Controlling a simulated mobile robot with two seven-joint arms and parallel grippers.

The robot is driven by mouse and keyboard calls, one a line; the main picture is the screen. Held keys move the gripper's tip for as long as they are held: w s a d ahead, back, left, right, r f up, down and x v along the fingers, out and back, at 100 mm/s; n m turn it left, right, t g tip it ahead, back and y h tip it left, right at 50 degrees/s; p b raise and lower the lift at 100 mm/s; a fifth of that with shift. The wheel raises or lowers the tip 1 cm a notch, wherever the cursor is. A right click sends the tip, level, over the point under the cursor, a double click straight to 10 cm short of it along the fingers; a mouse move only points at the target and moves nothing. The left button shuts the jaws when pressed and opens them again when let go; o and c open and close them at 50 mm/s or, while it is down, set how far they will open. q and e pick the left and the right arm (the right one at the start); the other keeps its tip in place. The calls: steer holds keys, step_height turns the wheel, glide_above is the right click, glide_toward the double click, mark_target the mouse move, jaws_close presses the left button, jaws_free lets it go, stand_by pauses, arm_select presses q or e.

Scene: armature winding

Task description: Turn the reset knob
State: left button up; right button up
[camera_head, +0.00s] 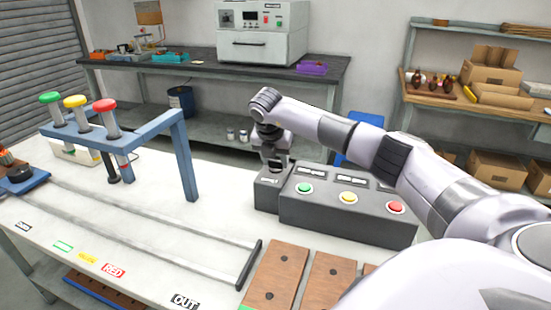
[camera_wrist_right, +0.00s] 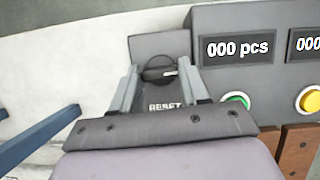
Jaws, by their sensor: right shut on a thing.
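The reset knob (camera_wrist_right: 158,68) is a dark round knob on a small dark grey box (camera_head: 267,192) at the left end of the control panel. A white RESET label shows just below it in the right wrist view. My right gripper (camera_wrist_right: 158,76) points down over this box, one finger on each side of the knob, and is shut on it. In the head view, my right gripper (camera_head: 274,166) hides the knob. My left gripper is in neither view.
The control panel (camera_head: 347,222) has green (camera_head: 304,188), yellow (camera_head: 348,197) and red (camera_head: 395,207) buttons, with displays reading 000 pcs. A blue frame (camera_head: 184,160) stands left of it. Brown wooden blocks (camera_head: 275,272) lie in front. White table surface is clear between the frame and panel.

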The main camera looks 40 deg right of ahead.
steer(key=o, duration=1.1)
steer(key=shift+c, duration=0.2)
steer(key=v, duration=0.7)
steer(key=shift+b, duration=0.35)
